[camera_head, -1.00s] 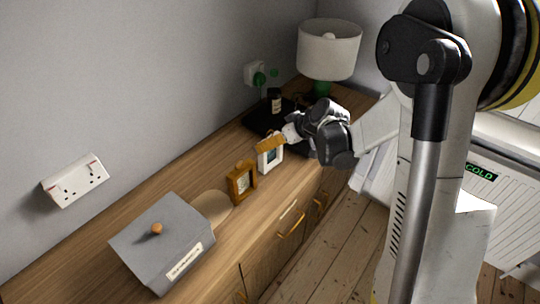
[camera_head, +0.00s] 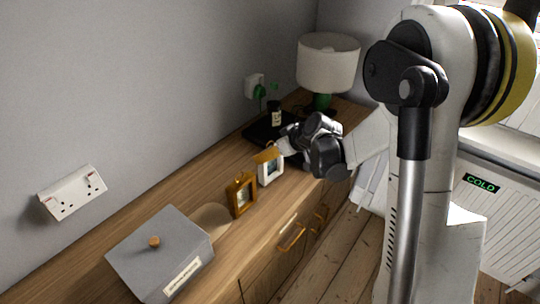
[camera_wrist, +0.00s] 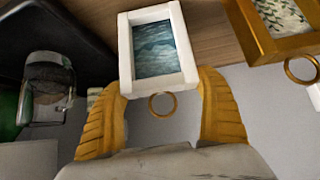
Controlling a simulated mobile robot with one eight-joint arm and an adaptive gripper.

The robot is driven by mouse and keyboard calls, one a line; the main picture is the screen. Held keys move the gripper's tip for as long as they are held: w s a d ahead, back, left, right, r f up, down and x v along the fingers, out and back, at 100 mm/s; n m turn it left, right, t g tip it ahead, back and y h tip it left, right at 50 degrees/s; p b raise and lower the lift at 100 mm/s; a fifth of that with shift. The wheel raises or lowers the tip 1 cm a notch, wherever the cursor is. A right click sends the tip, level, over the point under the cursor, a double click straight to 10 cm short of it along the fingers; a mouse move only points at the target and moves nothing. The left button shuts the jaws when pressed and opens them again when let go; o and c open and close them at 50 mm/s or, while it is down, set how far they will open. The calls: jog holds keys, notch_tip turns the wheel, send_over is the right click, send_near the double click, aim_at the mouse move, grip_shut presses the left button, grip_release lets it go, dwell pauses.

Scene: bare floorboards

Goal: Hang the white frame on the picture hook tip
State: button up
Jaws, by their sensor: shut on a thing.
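The white frame (camera_head: 271,181) is upright at the sideboard's front part, beyond the gold frame. In the wrist view the white frame (camera_wrist: 127,58) shows a dark blue-green picture and a thin gold ring (camera_wrist: 162,105) at its edge. My gripper (camera_wrist: 160,84) has its two ribbed orange fingers on either side of the white frame, shut on it. My gripper also shows in the head view (camera_head: 268,156), at the frame's top. Whether the frame touches the sideboard is unclear. I cannot make out a picture hook in either view.
A gold frame (camera_head: 241,194) stands close to the white frame. A grey box (camera_head: 160,250) with a wooden knob is nearer. A lamp (camera_head: 328,62) and a black tray with a small jar (camera_head: 275,118) are behind. Wall sockets (camera_head: 73,192) are at left; the wall above is bare.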

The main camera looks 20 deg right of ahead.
jog(key=r, duration=0.1)
jog(key=r+p, duration=0.1)
jog(key=r, duration=0.1)
jog(key=r+p, duration=0.1)
jog(key=shift+s+d+r, duration=0.15)
jog(key=shift+d+r, duration=0.05)
jog(key=shift+d, duration=0.05)
jog(key=s+d+r+p, duration=0.3)
jog(key=s+d+r, duration=0.3)
jog(key=d, duration=0.2)
jog(key=shift+s+d, duration=0.35)
jog(key=shift+d, duration=0.05)
